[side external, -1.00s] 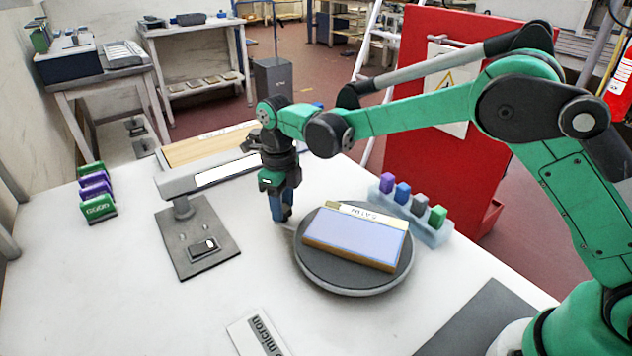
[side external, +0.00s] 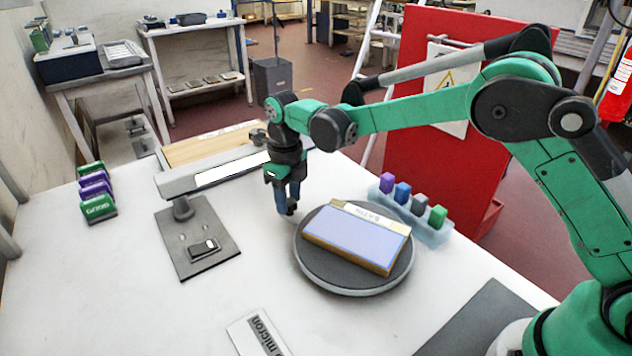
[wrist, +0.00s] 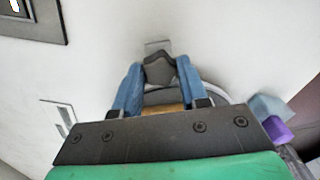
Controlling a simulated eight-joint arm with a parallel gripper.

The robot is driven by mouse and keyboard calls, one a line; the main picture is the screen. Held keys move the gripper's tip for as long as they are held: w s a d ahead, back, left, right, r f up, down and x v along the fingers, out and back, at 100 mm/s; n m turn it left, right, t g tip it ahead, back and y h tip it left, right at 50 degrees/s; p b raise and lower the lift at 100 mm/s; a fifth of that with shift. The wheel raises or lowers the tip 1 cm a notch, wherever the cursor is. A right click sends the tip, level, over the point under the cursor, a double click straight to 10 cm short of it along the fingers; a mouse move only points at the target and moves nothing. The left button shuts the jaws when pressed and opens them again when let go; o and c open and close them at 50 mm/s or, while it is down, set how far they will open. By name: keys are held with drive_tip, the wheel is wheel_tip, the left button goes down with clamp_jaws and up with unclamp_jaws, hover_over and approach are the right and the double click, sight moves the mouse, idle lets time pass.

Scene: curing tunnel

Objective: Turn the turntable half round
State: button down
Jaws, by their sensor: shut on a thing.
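The turntable (side external: 345,285) is a round dark grey disc with a light rim on the white table, in the middle of the side view. A board with a pale blue face (side external: 352,238), wooden edges and a label strip lies on it, set at an angle. My gripper (side external: 288,211) points down at the turntable's left edge. In the wrist view its blue fingers are shut on a dark grey knob (wrist: 160,70), with a small grey tab beyond it. The knob's join to the turntable is hidden. Part of the turntable and the board's wooden edge (wrist: 168,109) show behind the fingers.
A pale rack (side external: 433,236) with several coloured blocks stands close to the right of the turntable. A lamp-like stand on a grey plate (side external: 197,236) is to the left. A name plate (side external: 257,333) lies in front. The white table between is clear.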

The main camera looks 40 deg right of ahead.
drive_tip(key=shift+c, duration=2.3)
unclamp_jaws()
